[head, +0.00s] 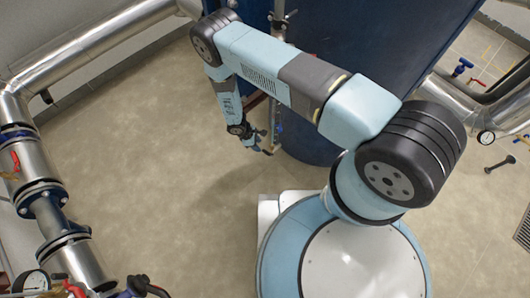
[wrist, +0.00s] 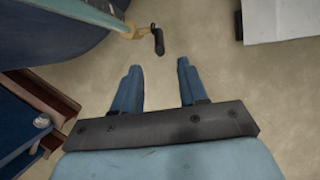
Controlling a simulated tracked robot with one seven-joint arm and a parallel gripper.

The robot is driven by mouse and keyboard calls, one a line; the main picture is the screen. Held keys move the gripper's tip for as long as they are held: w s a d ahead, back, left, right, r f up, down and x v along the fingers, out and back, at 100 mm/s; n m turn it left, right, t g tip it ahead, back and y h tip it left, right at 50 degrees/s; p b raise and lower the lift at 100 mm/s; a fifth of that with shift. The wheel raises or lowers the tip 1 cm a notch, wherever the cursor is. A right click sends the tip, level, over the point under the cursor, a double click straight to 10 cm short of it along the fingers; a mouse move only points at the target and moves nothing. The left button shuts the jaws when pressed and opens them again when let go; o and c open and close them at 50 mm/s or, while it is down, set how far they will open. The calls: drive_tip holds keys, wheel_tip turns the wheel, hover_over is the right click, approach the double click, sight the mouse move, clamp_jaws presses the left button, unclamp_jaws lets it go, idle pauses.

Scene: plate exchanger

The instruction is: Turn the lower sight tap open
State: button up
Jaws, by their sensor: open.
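The lower sight tap shows in the wrist view as a brass fitting (wrist: 128,31) on the blue tank (wrist: 45,28), with a black lever handle (wrist: 158,42) at its end. My gripper (wrist: 158,72) is open and empty. The handle appears just beyond the fingertips, between their lines, with no visible contact. In the head view my gripper (head: 257,146) is low beside the tank (head: 385,45), close to the foot of the sight glass fittings (head: 272,128). The tap's handle is too small and partly hidden there to read its position.
Silver pipes (head: 98,38) with flanges run along the left and top left. A dark blue part with a brown edge (wrist: 58,98) lies left of my gripper in the wrist view. The tiled floor (head: 150,150) left of the tank is clear.

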sight(263, 150)
drive_tip(key=x, duration=1)
drive_tip(key=shift+f, duration=0.15)
drive_tip(key=shift+c, duration=0.4)
clamp_jaws()
